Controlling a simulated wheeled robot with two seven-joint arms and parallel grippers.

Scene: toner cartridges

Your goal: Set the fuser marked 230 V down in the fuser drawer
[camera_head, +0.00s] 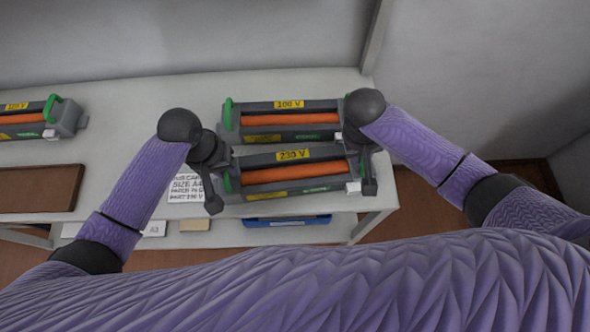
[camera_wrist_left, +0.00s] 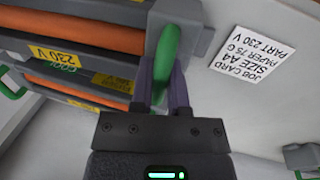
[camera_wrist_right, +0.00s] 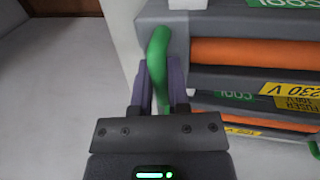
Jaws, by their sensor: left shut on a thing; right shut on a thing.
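The fuser marked 230 V (camera_head: 300,177) is grey with an orange roller, yellow labels and green end handles. It lies level between my two grippers, in front of a similar fuser marked 100 V (camera_head: 262,121). My left gripper (camera_head: 223,180) is shut on its left green handle, which shows between the fingers in the left wrist view (camera_wrist_left: 166,55). My right gripper (camera_head: 364,172) is shut on its right green handle, seen in the right wrist view (camera_wrist_right: 158,58). I cannot tell whether the fuser touches the table. I cannot make out a fuser drawer for certain.
The light table (camera_head: 130,95) also holds another fuser (camera_head: 30,118) at the far left and a white job card (camera_head: 187,188) reading part 230 V. A brown flat panel (camera_head: 38,190) lies at the left front. A blue tray (camera_head: 287,221) sits below the front edge.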

